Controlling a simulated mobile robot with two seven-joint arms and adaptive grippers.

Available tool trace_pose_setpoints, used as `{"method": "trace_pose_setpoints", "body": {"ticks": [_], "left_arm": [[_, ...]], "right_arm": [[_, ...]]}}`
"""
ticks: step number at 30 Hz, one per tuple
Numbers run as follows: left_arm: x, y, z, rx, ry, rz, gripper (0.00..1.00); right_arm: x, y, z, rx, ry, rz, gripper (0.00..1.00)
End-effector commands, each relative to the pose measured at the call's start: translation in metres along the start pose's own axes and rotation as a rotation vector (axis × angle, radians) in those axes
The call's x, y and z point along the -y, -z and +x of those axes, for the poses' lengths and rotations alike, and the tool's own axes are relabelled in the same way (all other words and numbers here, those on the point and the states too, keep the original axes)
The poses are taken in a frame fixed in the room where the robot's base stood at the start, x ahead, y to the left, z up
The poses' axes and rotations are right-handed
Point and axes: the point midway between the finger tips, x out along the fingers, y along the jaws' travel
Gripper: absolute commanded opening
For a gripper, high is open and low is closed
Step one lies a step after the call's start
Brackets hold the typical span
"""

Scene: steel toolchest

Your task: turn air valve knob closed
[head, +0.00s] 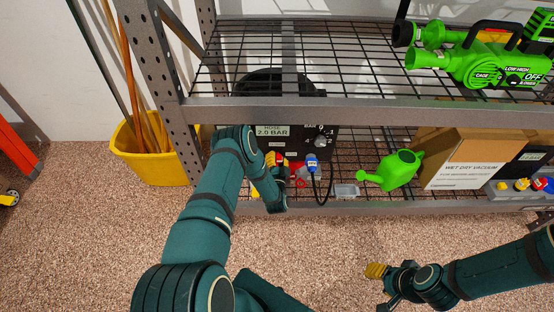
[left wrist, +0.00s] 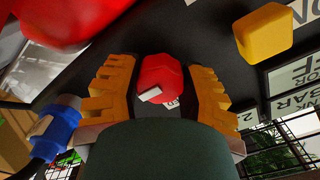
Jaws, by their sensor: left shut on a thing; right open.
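A black air unit (head: 265,115) with a "HOSE 2.0 BAR" label stands on the lower shelf. In the left wrist view a red knob (left wrist: 160,76) with a pale pointer mark sits on its dark panel. The yellow fingers of my left gripper (head: 273,164) are on both sides of this knob, closed on it. In the head view my left arm and hand hide most of the knob. My right gripper (head: 382,279) is open and empty, low over the carpet, away from the shelf.
A blue connector (head: 312,163) with a black cable is just right of my left gripper. A yellow knob (left wrist: 264,33) and a blurred red part (left wrist: 75,20) are near in the left wrist view. A green watering can (head: 397,170) is farther right. The upper wire shelf (head: 330,50) overhangs.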

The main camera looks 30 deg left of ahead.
Motion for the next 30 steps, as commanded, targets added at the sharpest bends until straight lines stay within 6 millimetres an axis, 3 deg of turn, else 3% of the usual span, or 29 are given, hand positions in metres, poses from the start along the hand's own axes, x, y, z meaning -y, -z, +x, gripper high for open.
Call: {"method": "trace_pose_setpoints", "body": {"ticks": [14, 30], "left_arm": [[0.0006, 0.0022, 0.0013, -0.004, 0.002, -0.109, 0.05], [0.0020, 0.0022, 0.0019, -0.006, 0.003, -0.583, 0.05]], "right_arm": [[0.0000, 0.0000, -0.0001, 0.000, 0.000, 0.000, 0.47], [0.0000, 0.0000, -0.0001, 0.000, 0.000, 0.000, 0.47]]}}
